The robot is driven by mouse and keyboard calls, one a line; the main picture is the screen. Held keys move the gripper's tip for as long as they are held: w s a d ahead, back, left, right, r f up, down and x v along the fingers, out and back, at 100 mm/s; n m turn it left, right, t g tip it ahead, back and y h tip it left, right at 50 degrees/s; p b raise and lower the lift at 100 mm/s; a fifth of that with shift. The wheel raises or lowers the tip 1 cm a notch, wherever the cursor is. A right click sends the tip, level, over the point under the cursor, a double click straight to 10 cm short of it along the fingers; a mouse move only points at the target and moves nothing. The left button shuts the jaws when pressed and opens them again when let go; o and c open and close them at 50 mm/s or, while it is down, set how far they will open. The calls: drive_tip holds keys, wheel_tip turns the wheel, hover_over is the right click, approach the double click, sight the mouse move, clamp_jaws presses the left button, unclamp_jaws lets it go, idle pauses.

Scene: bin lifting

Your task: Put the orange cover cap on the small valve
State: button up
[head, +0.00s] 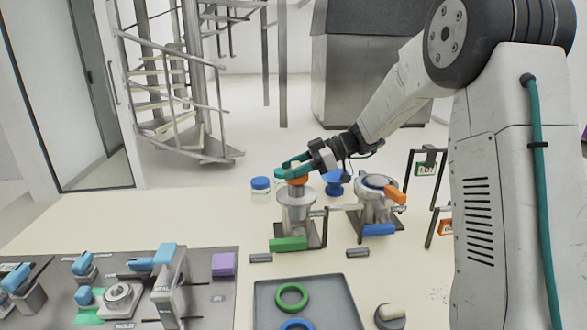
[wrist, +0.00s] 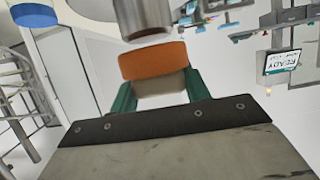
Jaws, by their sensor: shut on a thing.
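My gripper (head: 297,170) has green fingers and is shut on the orange cover cap (head: 299,181). In the wrist view the cap (wrist: 152,62) sits between the two fingers (wrist: 158,88), with a beige part below it in the picture. In the head view the cap is right above the top of a grey metal valve body (head: 297,206) with a green block at its foot. A grey cylinder end (wrist: 146,20) shows close to the cap in the wrist view. I cannot tell whether they touch. Which valve is the small one is unclear.
A second metal fixture (head: 374,190) with an orange handle and blue block stands just right. Blue-lidded jars (head: 261,189) stand behind. A tray (head: 341,306) with green (head: 291,297) and blue rings lies in front. A dark panel (head: 215,290) with blue-handled devices fills the left.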

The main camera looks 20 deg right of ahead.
drive_tip(key=shift+f, duration=1.05)
idle(2.5)
drive_tip(key=o, duration=1.7)
drive_tip(key=shift+r, duration=0.1)
drive_tip(key=shift+r, duration=3.05)
